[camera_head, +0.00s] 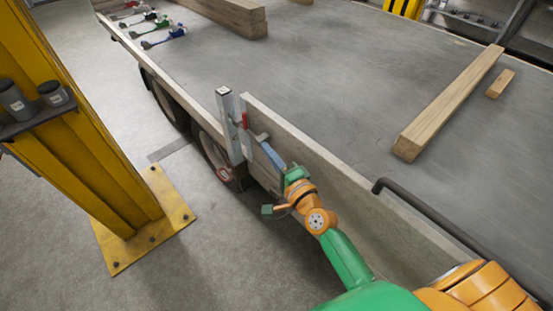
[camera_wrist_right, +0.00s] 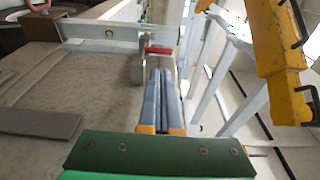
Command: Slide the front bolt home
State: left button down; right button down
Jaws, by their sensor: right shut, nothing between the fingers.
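The front bolt shows as a small red handle (camera_head: 244,120) on the grey metal post (camera_head: 229,126) at the side of the trailer. In the right wrist view the red handle (camera_wrist_right: 159,50) lies across the picture just beyond my fingertips, beside a grey bracket. My right gripper (camera_head: 265,147) has its blue-grey fingers pressed together and empty, pointing at the post; they also show in the right wrist view (camera_wrist_right: 159,72). I cannot tell whether the fingertips touch the bolt. The bolt's rod and its socket are not clear. My left gripper is out of view.
The trailer's side board (camera_head: 330,175) runs beside my right arm. Timber beams (camera_head: 450,105) lie on the deck (camera_head: 330,70). A yellow column (camera_head: 85,130) with a base plate stands at left. A dark bent rail (camera_head: 430,212) is near my arm.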

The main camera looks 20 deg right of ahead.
jog(key=s, duration=0.3)
jog(key=shift+s+d+r, duration=0.1)
jog(key=shift+s+d, duration=0.1)
jog(key=shift+d, duration=0.15)
